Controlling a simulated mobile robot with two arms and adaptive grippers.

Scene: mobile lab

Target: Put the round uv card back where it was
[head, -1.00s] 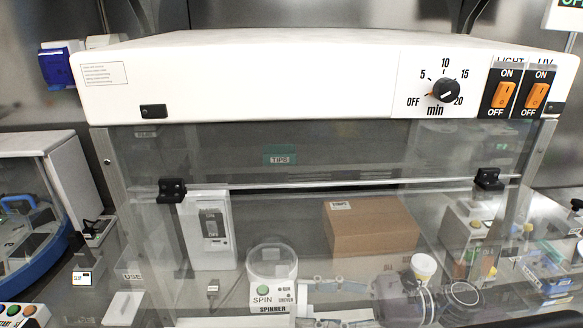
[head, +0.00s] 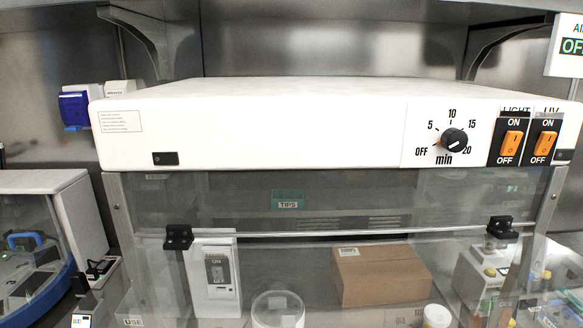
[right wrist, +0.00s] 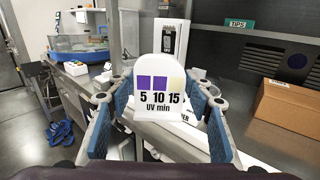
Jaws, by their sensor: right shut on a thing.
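The uv card (right wrist: 159,88) is white with a rounded top. It bears two purple squares, a pale one, and the print "5 10 15 UV min". In the right wrist view my right gripper (right wrist: 160,115) is shut on it, with a blue-padded finger on each side. The card stands roughly upright with its face to the camera. Its lower edge is partly hidden. My left gripper is not in view, and neither gripper shows in the head view.
A white-topped cabinet (head: 300,125) with a dial and orange switches fills the head view, its clear front below. Inside stand a cardboard box (head: 382,277), a white switch box (head: 215,275) and a clear-lidded spinner (head: 278,310). A blue-rimmed machine (head: 40,290) stands left.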

